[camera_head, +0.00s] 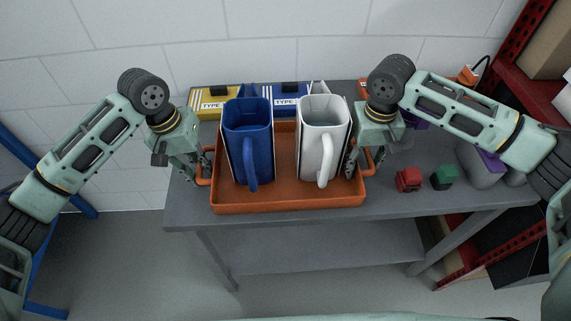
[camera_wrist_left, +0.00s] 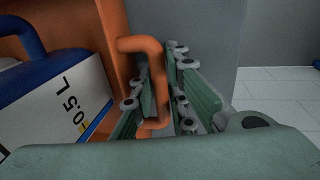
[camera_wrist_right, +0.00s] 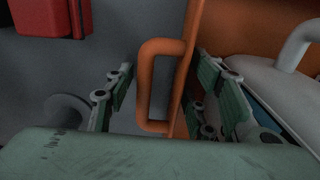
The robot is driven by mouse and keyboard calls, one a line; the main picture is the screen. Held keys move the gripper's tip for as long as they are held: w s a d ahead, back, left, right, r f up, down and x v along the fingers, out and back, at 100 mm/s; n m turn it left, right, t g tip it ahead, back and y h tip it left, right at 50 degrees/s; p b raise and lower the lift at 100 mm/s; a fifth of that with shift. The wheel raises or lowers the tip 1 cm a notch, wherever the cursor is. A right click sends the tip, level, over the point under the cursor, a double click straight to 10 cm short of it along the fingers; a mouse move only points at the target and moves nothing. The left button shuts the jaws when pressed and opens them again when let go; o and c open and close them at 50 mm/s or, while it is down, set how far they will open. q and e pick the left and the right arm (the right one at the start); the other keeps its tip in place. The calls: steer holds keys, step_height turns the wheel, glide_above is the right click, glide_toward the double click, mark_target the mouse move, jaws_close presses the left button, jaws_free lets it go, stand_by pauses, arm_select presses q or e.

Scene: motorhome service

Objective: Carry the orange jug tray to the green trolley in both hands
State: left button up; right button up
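The orange tray (camera_head: 290,207) sits on a grey workbench, with a loop handle at each end. A blue jug (camera_head: 248,135) and a white jug (camera_head: 322,135) stand upright in it side by side. My left gripper (camera_head: 205,167) is at the left handle; in the left wrist view the fingers are close on either side of this orange handle (camera_wrist_left: 157,80) and appear shut on it. My right gripper (camera_head: 366,160) is at the right handle; its fingers stand wide apart around this handle (camera_wrist_right: 150,85), with visible gaps. The green trolley is not in view.
Yellow (camera_head: 215,101) and blue (camera_head: 290,97) labelled boxes stand behind the tray. Red (camera_head: 409,179) and green (camera_head: 443,177) small items lie on the bench (camera_head: 400,206) to the right, near a grey container (camera_head: 485,168). A red shelf (camera_head: 515,55) stands at right. Floor in front is clear.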

arm_select(q)
jaws_close()
arm_select(e)
steer(key=c, duration=0.4)
arm_select(q)
steer(key=shift+a, duration=0.1)
arm_select(e)
jaws_close()
arm_select(q)
steer(key=shift+w+r, duration=0.15)
steer(key=shift+w, duration=0.1)
arm_select(e)
steer(key=shift+w+r, duration=0.15)
steer(key=shift+w, duration=0.05)
